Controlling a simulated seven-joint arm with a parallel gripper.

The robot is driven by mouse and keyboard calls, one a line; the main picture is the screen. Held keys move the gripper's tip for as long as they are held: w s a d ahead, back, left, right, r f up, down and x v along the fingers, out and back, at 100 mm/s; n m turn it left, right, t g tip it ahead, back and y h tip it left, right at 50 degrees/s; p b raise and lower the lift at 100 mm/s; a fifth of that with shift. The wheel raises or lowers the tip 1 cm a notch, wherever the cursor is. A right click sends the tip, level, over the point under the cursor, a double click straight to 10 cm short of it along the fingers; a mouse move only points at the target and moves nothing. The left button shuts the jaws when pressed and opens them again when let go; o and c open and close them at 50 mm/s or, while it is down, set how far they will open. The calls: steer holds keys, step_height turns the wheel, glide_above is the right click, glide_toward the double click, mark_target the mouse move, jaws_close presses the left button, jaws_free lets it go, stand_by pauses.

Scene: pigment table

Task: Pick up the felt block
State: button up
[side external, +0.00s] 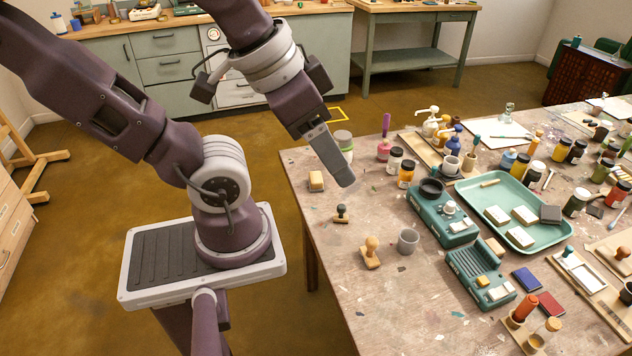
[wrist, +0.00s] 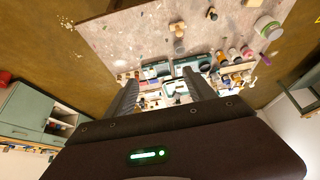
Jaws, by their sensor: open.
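My gripper (side external: 345,181) hangs above the near-left part of the table, pointing down and to the right. In the wrist view its two fingers are spread apart (wrist: 160,84) with nothing held between them. No block is clearly marked as felt. A dark grey block (side external: 550,214) and pale blocks (side external: 497,215) lie in the green tray (side external: 470,191) farther right.
A dark-knobbed stamp (side external: 341,213), a wooden stamp (side external: 371,252) and a grey cup (side external: 408,241) stand near the gripper. A green-labelled jar (side external: 343,146) stands behind it. Green devices (side external: 443,218) and several paint jars crowd the right. The table's front-left is mostly clear.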

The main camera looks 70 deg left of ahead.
steer(key=a+f+g+y, duration=0.2)
steer(key=a+f+g, duration=0.1)
steer(key=a+f, duration=0.15)
steer(key=m+g+y, duration=0.3)
steer(key=m+y, duration=0.9)
steer(key=m, duration=0.4)
glide_above(316, 177)
steer(key=s+d, duration=0.2)
steer(key=d, duration=0.4)
step_height(316, 177, down, 18)
steer(key=f+m+t, duration=0.1)
steer(key=f, duration=0.2)
steer(key=f+m+t+h, duration=0.1)
steer(key=f, duration=0.2)
steer(key=w+f+m, duration=0.1)
steer(key=f+m, duration=0.1)
steer(key=f, duration=0.1)
steer(key=shift+a+f+t+h, duration=0.3)
steer(key=shift+f+t+h, duration=0.1)
steer(key=x, duration=0.3)
steer(key=f+x, duration=0.1)
steer(key=x, duration=0.3)
steer(key=shift+s+d, duration=0.1)
steer(key=shift+d, duration=0.05)
jaws_close()
